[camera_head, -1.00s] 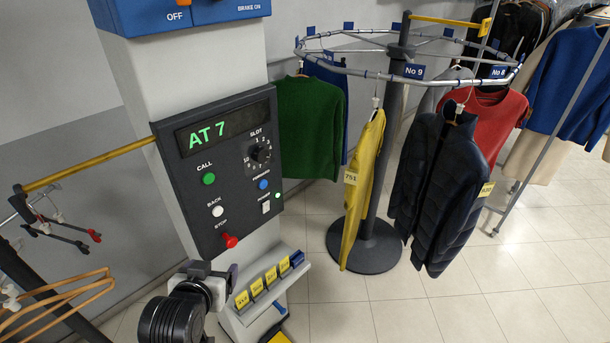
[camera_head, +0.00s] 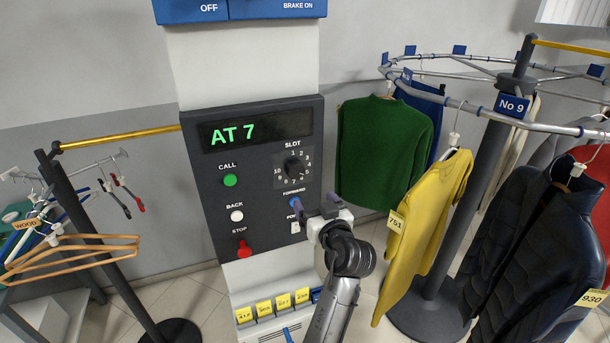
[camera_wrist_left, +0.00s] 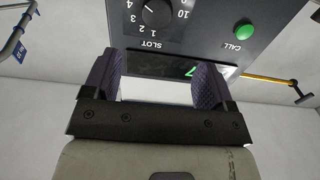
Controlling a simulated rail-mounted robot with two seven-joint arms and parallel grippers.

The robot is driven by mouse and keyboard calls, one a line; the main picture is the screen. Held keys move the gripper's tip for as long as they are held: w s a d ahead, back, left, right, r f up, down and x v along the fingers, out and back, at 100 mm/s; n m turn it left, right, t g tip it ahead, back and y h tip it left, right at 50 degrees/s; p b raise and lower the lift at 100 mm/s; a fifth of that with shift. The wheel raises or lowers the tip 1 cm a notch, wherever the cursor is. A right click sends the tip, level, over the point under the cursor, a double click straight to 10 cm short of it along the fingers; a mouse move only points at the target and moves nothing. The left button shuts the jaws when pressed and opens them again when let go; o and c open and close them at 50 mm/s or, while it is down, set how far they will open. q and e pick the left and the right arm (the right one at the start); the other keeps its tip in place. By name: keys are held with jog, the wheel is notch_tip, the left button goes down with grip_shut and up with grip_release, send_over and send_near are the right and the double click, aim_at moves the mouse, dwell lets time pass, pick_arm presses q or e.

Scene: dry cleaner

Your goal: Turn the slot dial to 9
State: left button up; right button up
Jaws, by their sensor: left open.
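The slot dial (camera_head: 294,168) is a black round knob on the dark control panel (camera_head: 216,180), ringed by white numbers. I cannot read its pointer setting clearly. The green display (camera_head: 232,134) above reads "AT 7". My left gripper (camera_head: 313,204) is open and empty, just below the dial and in front of the panel's lower right, partly covering the blue FORWARD button and the power switch. In the left wrist view the panel is upside down; the dial (camera_wrist_left: 158,12) is beyond the open purple fingers (camera_wrist_left: 157,75), apart from them. My right gripper is not in view.
The green CALL button (camera_head: 230,180), white BACK button (camera_head: 237,216) and red STOP knob (camera_head: 244,249) are left of the dial. Yellow tags (camera_head: 264,308) line a ledge below. A garment carousel (camera_head: 460,103) is at right, and a hanger stand (camera_head: 100,235) at left.

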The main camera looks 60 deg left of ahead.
aim_at(297, 173)
pick_arm(q)
jog(key=p+x, duration=0.2)
jog(key=x, duration=1)
jog(key=shift+w+r, duration=0.1)
jog(key=shift+w, duration=0.1)
jog(key=shift+w+a, duration=0.1)
jog(key=shift+a, duration=0.5)
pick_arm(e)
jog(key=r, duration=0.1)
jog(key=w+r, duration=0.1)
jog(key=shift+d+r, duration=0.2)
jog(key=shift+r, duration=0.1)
pick_arm(q)
jog(key=shift+c, duration=0.2)
jog(key=c, duration=0.9)
jog(key=shift+o, duration=0.2)
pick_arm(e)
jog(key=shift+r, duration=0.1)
